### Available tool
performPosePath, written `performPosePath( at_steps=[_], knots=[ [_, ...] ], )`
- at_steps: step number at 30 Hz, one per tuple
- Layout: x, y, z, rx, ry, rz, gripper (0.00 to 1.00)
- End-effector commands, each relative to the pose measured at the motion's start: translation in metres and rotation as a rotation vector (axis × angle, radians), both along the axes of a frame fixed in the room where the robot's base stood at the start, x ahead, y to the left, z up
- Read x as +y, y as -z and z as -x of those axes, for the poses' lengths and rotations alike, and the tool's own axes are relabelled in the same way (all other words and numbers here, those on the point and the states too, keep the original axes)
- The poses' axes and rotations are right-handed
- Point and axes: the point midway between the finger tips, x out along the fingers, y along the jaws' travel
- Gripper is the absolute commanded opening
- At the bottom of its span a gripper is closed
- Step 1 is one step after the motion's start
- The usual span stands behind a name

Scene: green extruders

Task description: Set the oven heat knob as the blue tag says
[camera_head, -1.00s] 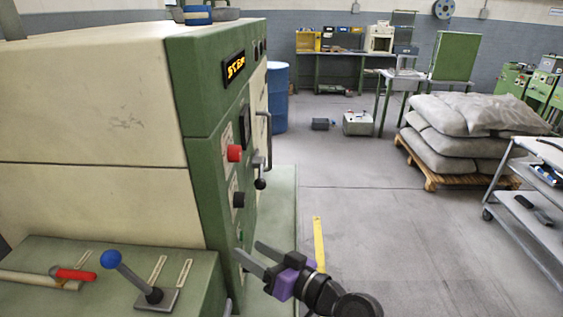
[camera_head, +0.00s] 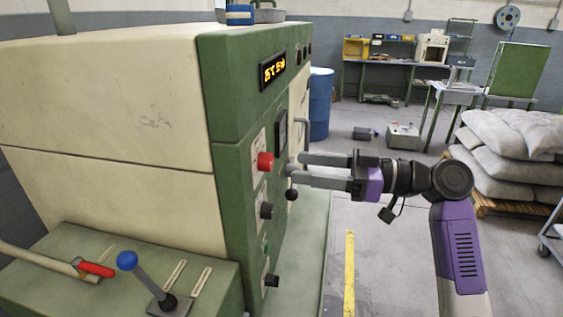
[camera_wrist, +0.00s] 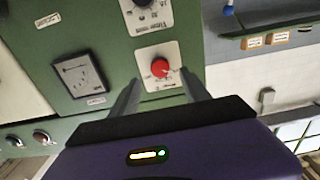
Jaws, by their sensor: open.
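A red knob (camera_head: 265,161) sits on a white plate on the machine's green front panel. It also shows in the wrist view (camera_wrist: 160,68), on a dial plate with marks too small to read. A black knob (camera_head: 266,210) is below it in the head view. I cannot tell which knob is the oven heat knob. My gripper (camera_head: 302,169) is open and empty, its fingers pointing left at the panel, to the right of the red knob. In the wrist view its fingertips (camera_wrist: 160,90) lie either side of the red knob's plate, seemingly apart from it. I see no blue tag.
A lit display (camera_head: 272,69) is high on the panel. A dark-ball lever (camera_head: 291,194) stands just below my fingers. A square gauge (camera_wrist: 83,75) is beside the red knob. A blue-ball lever (camera_head: 127,261) stands front left. Floor to the right is clear up to stacked sacks (camera_head: 516,138).

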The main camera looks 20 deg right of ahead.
Motion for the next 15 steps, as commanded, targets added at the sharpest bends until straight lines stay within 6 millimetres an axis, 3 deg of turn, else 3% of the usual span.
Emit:
performPosePath(
  at_steps=[6,15],
  knots=[
    [0.029,-0.002,-0.02,0.003,-0.001,-0.001,0.55],
    [0.048,0.0,-0.035,0.002,0.002,-0.001,0.55]
  ],
)
